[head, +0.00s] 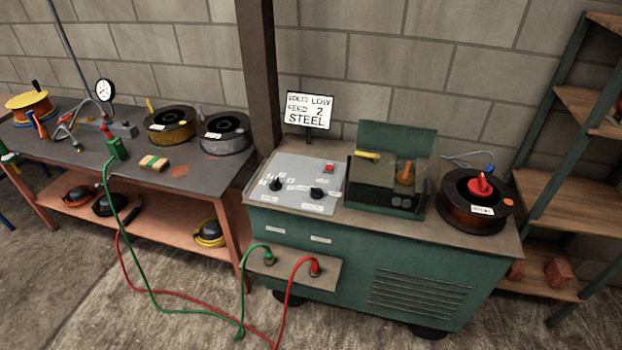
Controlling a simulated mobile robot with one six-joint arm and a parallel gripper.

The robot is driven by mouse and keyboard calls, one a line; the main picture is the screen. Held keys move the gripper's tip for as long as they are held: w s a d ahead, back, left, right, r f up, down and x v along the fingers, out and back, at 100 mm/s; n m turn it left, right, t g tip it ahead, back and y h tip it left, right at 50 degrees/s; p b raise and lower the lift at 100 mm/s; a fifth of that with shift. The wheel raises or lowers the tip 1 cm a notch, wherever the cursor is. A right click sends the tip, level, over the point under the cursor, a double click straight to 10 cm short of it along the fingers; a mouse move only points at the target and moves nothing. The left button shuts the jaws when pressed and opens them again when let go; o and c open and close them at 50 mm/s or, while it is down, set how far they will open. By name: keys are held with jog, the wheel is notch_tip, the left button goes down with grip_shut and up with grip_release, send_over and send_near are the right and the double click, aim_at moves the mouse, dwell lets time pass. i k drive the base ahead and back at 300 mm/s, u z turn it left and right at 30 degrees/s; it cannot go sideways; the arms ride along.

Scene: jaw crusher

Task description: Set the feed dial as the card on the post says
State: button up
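A white card (309,110) stands on a short post at the back of a green cabinet (330,245). Its text appears to read "SOLID LOW", "FEED 2", "STEEL". On the cabinet's top left is a light grey panel (300,172) with a left black knob (277,184) and a right black knob (317,193). Small marks surround both knobs, but the labels are too small to tell which is the feed dial or where either points. A red switch (329,168) sits at the panel's upper right. My gripper is not in view.
Right of the panel are an open-lidded box (388,188) and a spool with a red hub (474,201). Green (144,270) and red (291,290) cables loop across the floor in front. A cluttered bench (185,178) stands left; a shelf rack (570,199) stands right.

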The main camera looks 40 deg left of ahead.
aim_at(275, 185)
jog(key=z, duration=0.3)
jog(key=k, duration=0.95)
jog(key=u, duration=1.9)
jog(key=i, duration=1)
jog(key=z, duration=0.2)
